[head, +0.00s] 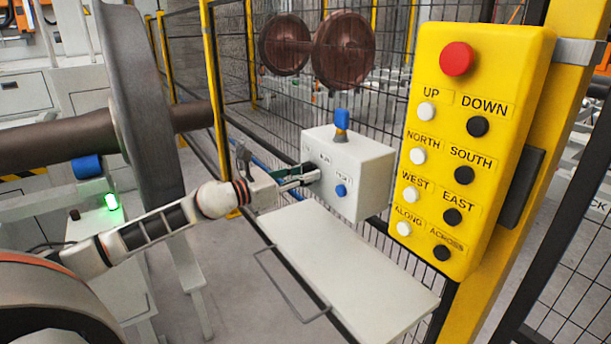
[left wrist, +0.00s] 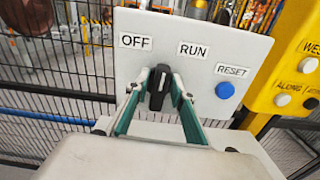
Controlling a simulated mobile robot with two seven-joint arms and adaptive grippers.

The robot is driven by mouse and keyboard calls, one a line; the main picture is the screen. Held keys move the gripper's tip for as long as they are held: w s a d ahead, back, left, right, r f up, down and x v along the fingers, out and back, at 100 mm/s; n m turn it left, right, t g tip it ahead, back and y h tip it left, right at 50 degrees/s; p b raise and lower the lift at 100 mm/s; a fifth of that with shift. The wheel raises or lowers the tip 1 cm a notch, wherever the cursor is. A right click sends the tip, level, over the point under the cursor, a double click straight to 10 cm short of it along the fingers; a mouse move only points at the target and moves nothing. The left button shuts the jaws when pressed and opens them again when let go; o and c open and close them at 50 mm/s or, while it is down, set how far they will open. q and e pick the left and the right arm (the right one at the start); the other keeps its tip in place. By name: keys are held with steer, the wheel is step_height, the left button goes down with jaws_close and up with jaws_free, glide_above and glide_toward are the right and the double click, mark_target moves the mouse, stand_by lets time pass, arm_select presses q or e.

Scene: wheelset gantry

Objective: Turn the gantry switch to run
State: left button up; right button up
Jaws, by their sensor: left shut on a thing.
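The gantry switch is a black knob (left wrist: 158,88) on the front of a light grey box (head: 368,180). In the left wrist view it stands below the labels OFF (left wrist: 137,41) and RUN (left wrist: 193,49). Its handle looks close to upright, and I cannot tell which label it points to. My left gripper (head: 310,174) reaches the box face from the left. In the left wrist view its two fingers (left wrist: 160,92) are shut on the knob, one on each side. In the head view the gripper hides most of the knob. My right gripper is not in view.
A blue RESET button (left wrist: 225,90) sits right of the switch. A blue part (head: 342,120) tops the box. A yellow pendant (head: 477,150) with a red button (head: 457,59) hangs at right. A pale shelf (head: 345,270) lies below. Mesh fence (head: 400,60) stands behind; a large wheel (head: 140,100) at left.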

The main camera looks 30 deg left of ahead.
arm_select(q)
steer(key=m, duration=0.3)
steer(key=shift+d+f+m+b, duration=0.1)
steer(key=shift+m+b, duration=0.25)
steer(key=shift+m, duration=0.05)
steer(key=m, duration=0.2)
steer(key=shift+m, duration=0.4)
steer(key=shift+d+m+b, duration=0.1)
steer(key=shift+m+b, duration=0.2)
steer(key=shift+m, duration=0.7)
steer(key=o, duration=0.8)
steer(key=shift+s, duration=0.1)
steer(key=shift+o, duration=0.2)
